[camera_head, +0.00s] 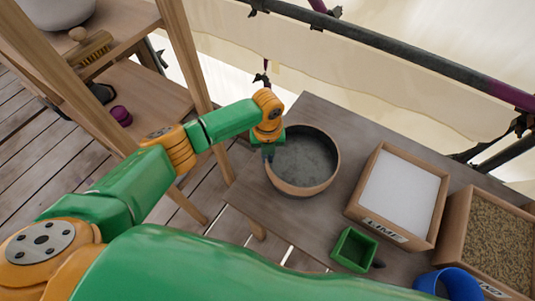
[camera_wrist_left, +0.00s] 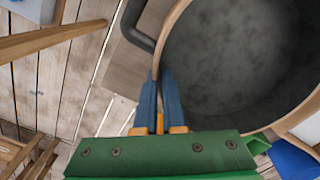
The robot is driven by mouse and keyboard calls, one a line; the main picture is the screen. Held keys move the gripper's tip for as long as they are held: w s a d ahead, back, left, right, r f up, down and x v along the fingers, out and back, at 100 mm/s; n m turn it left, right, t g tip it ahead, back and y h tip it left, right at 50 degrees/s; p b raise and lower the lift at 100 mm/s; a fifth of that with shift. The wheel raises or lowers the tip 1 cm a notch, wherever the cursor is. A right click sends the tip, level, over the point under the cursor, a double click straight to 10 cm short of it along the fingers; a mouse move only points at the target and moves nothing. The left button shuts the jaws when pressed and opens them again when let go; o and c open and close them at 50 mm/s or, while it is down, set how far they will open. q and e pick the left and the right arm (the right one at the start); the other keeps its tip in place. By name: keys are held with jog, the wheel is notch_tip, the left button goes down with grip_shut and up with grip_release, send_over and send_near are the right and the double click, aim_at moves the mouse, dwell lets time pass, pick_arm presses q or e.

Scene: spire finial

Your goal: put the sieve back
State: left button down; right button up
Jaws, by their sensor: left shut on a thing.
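The sieve (camera_head: 330,150) is a round, wooden-rimmed vessel with a dark grey inside, over the left part of the table in the head view. My left gripper (camera_head: 270,152) is at its left rim. In the left wrist view, the sieve (camera_wrist_left: 235,55) fills the upper right, and the blue fingers of my left gripper (camera_wrist_left: 161,98) are closed on its rim. The fingertips are partly hidden by the rim. I cannot tell whether the sieve's underside touches the table. My right gripper is not in view.
On the table (camera_head: 325,118) stand a box of white lime (camera_head: 402,192), a box of grain-like sand (camera_head: 495,235), a small green box (camera_head: 353,250) and a blue curved object (camera_head: 447,283). A wooden shelf (camera_head: 150,88) at the left holds a brush (camera_head: 88,48) and a purple object (camera_head: 121,115).

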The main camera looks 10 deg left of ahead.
pick_arm(q)
jog(key=shift+d+f, duration=0.1)
jog(key=shift+f, duration=0.2)
jog(key=c, duration=1)
grip_release()
jog(key=shift+r, duration=0.1)
jog(key=shift+r+p, duration=0.7)
jog(key=shift+r, duration=0.25)
notch_tip(320, 180, up, 11)
jog(key=b, duration=0.2)
jog(key=shift+r, duration=0.15)
